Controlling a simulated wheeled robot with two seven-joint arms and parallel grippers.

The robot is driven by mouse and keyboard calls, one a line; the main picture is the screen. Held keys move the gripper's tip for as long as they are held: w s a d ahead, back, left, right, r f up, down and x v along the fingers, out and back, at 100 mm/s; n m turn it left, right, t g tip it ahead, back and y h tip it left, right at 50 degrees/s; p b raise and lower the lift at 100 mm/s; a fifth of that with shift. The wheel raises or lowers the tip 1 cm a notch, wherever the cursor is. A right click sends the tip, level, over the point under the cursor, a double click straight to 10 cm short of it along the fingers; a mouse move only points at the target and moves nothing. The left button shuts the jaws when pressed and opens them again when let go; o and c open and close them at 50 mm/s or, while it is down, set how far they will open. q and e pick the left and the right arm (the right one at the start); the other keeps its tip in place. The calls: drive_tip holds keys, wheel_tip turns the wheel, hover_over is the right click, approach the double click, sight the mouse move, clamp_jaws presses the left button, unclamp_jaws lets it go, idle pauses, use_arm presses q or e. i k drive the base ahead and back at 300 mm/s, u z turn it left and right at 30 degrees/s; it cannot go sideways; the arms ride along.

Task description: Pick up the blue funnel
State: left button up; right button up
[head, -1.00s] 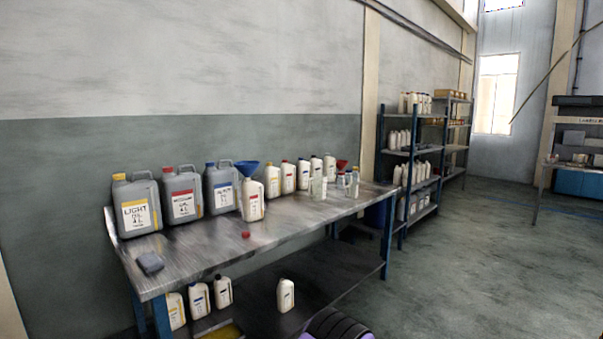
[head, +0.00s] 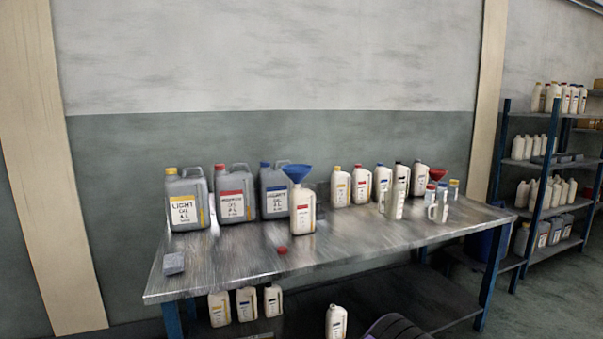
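The blue funnel (head: 297,172) sits upright, wide end up, in the mouth of a white bottle with a red label (head: 304,212). That bottle stands on the metal workbench (head: 230,268), in front of the row of grey canisters. A red cap (head: 282,250) lies on the bench just left of the bottle's base. Neither of my grippers shows in the head view.
Grey canisters with yellow, red and blue caps (head: 187,200) stand at the left rear. Several white bottles (head: 361,186), clear jugs (head: 395,202) and a red funnel (head: 437,174) stand to the right. A grey block (head: 173,263) lies at the front left. The front middle of the bench is clear.

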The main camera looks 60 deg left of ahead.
sight(296, 172)
drive_tip(key=u, duration=0.35)
drive_tip(key=i, duration=1.3)
drive_tip(key=u, duration=1.45)
drive_tip(key=i, duration=0.8)
drive_tip(key=u, duration=0.95)
